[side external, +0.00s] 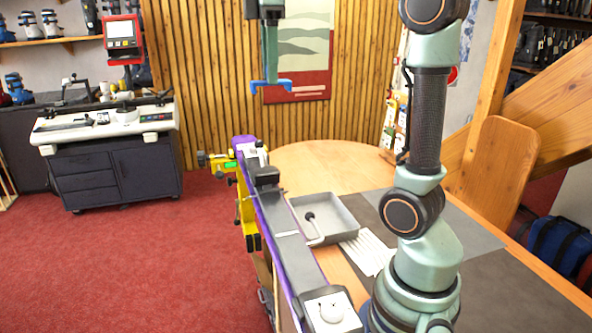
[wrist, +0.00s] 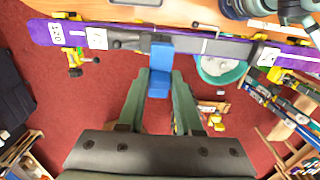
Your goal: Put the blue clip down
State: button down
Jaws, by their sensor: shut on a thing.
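The blue clip (side external: 270,86) is in the air, well above the far end of the ski in the side view. My gripper (side external: 270,76) points down and is shut on it. In the wrist view the blue clip (wrist: 160,72) sits between the two green fingers of my gripper (wrist: 158,84), and its upper end overlaps the ski in the picture. The purple-edged ski (side external: 287,247) lies along the bench edge with dark binding parts on it. Nothing visible touches the clip except my fingers.
A grey tray (side external: 345,212) with a black-knobbed tool stands on the table right of the ski, beside white strips (side external: 368,250). A yellow clamp (side external: 246,208) is at the ski's left side. Bare wooden tabletop (side external: 330,160) shows behind the tray. Red carpet lies left of the bench.

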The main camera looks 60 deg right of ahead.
jog(key=d+f, duration=0.9)
send_over(321, 222)
notch_tip(321, 222, down, 27)
jog(key=shift+r, duration=0.2)
jog(key=shift+f, duration=2.25)
jog(key=shift+f, duration=0.1)
jog(key=c, duration=0.6)
grip_release()
notch_tip(321, 222, up, 12)
jog(key=shift+r, duration=0.15)
